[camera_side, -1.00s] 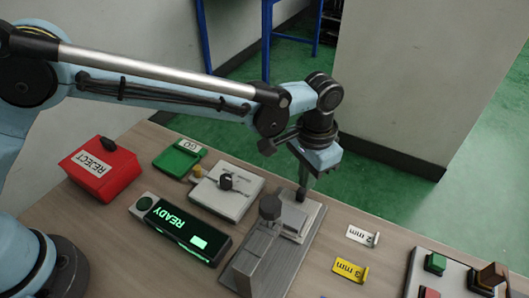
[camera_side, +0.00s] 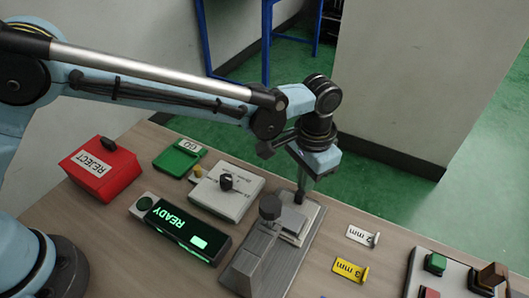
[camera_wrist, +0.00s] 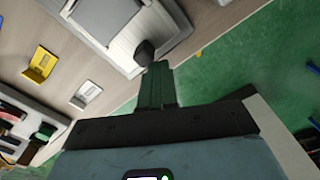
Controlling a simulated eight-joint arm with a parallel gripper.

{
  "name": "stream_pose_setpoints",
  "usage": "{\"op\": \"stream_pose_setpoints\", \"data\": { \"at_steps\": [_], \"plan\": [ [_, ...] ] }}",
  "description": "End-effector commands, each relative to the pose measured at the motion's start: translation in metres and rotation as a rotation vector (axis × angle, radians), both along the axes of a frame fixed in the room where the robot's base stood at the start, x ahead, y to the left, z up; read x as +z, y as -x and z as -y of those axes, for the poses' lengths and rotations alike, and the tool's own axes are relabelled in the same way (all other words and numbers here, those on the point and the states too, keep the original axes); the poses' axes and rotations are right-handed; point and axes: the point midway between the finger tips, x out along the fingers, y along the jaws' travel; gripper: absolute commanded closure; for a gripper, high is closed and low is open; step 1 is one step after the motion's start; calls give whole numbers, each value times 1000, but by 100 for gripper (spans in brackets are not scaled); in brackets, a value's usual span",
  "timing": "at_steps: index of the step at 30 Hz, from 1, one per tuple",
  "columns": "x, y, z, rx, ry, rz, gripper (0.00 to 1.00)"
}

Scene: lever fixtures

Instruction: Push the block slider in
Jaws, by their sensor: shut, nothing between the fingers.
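The block slider is a grey metal fixture (camera_side: 262,258) on the table in the side view, with a pale sliding block (camera_side: 292,222) at its far end and a dark knob (camera_side: 270,207) beside it. My gripper (camera_side: 300,196) points down at the far end of the fixture, close against the block's outer side. In the wrist view my shut fingers (camera_wrist: 158,70) reach toward a dark knob-like piece (camera_wrist: 145,52) at the edge of the grey fixture (camera_wrist: 110,20). Nothing is held. I cannot tell whether the fingertips touch the slider.
A READY display (camera_side: 180,230), a white dial box (camera_side: 225,192), a green GO box (camera_side: 180,158) and a red REJECT box (camera_side: 100,168) stand left. 2 mm (camera_side: 362,236) and 3 mm (camera_side: 350,269) tags and a button panel (camera_side: 455,278) lie right.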

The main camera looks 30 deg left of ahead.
Motion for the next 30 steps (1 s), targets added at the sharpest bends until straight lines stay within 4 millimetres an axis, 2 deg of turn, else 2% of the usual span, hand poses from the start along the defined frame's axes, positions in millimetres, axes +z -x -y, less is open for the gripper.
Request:
{"op": "stream_pose_setpoints", "data": {
  "at_steps": [30],
  "plan": [
    [0,38,0,-2,0,-1,100]
  ]
}}
